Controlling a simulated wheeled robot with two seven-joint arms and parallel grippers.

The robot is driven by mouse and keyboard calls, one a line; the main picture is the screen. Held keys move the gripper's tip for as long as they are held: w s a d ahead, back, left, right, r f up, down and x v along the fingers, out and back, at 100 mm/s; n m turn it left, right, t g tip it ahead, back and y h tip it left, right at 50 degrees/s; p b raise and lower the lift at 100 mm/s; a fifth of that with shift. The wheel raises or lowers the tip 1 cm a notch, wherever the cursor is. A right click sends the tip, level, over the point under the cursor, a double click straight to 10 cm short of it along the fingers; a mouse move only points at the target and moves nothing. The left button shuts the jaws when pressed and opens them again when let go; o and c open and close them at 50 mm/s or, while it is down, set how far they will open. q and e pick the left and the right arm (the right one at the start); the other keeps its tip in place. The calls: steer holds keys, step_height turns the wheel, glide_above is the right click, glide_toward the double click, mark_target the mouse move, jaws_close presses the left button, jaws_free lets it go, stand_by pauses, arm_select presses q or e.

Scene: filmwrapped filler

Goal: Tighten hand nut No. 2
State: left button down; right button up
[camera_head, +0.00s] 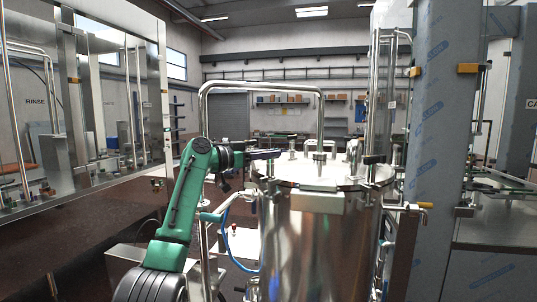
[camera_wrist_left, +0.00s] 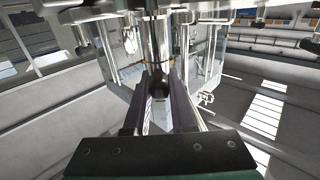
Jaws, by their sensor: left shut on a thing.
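A steel tank (camera_head: 300,245) stands right of centre in the head view, with a shiny round lid (camera_head: 305,172) and several upright metal fittings around its rim. My left gripper (camera_head: 270,154) reaches from the left to the lid's left edge. In the left wrist view the fingers (camera_wrist_left: 160,92) are shut on a metal hand nut (camera_wrist_left: 157,45), whose upright shiny body shows beyond the fingertips. I cannot read a number on it, so I cannot tell whether it is No. 2. The fingers hide part of it. My right gripper is in neither view.
A tall steel cabinet with blue-marked film (camera_head: 440,140) stands close to the tank's right. A bent steel pipe (camera_head: 262,84) rises behind the lid. A blue hose (camera_head: 229,248) hangs left of the tank. A glazed machine (camera_head: 85,110) stands at left.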

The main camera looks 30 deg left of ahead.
arm_select(q)
steer(key=shift+f+g+h, duration=0.1)
steer(key=shift+g+h, duration=0.2)
steer(key=shift+h, duration=0.1)
steer(key=c, duration=0.7)
jaws_free()
steer(key=shift+w, duration=0.1)
steer(key=shift+c, duration=0.2)
steer(key=shift+w+d, duration=0.1)
steer(key=b+v, duration=0.8)
steer(key=v, duration=0.6)
steer(key=shift+s, duration=0.3)
